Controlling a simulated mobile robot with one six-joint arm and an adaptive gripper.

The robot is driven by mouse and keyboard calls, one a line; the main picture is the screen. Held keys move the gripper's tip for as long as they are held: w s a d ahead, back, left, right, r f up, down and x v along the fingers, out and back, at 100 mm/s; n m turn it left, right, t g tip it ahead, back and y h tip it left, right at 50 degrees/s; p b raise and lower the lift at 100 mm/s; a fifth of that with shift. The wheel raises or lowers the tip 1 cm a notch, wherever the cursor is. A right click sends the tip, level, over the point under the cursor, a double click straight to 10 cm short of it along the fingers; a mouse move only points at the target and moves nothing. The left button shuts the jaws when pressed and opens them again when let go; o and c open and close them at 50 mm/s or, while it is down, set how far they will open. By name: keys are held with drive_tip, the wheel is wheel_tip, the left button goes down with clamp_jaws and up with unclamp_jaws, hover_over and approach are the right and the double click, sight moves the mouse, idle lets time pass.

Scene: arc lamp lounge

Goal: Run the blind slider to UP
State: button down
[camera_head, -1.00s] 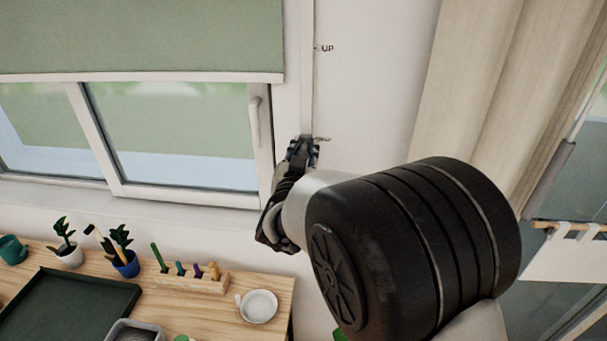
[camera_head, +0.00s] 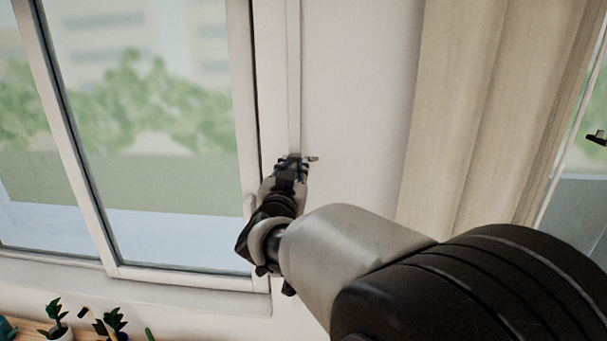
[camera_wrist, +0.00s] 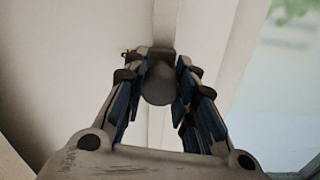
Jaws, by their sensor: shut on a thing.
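The blind slider's grey round knob (camera_wrist: 158,88) sits between the fingers of my gripper (camera_wrist: 158,95) in the wrist view. In the head view my gripper (camera_head: 291,165) is shut at the slider on the narrow vertical rail (camera_head: 294,80) and hides the knob. A small pointer or mark (camera_head: 313,158) sticks out just right of the fingertips. I cannot read an UP label there. The blind itself is out of view, and the window pane (camera_head: 150,110) shows clear of it.
The window frame (camera_head: 242,110) with its handle stands close left of my gripper. A beige curtain (camera_head: 470,100) hangs to the right, with bare wall (camera_head: 355,100) between. Potted plants (camera_head: 55,313) stand on a wooden table below.

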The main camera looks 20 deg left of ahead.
drive_tip(key=shift+r, duration=0.45)
drive_tip(key=c, duration=1.7)
unclamp_jaws()
drive_tip(key=o, duration=0.5)
drive_tip(key=shift+f, duration=0.2)
drive_tip(key=shift+c, duration=0.2)
drive_tip(key=shift+s, duration=0.1)
drive_tip(key=v, duration=1.1)
drive_tip(key=shift+s, duration=0.4)
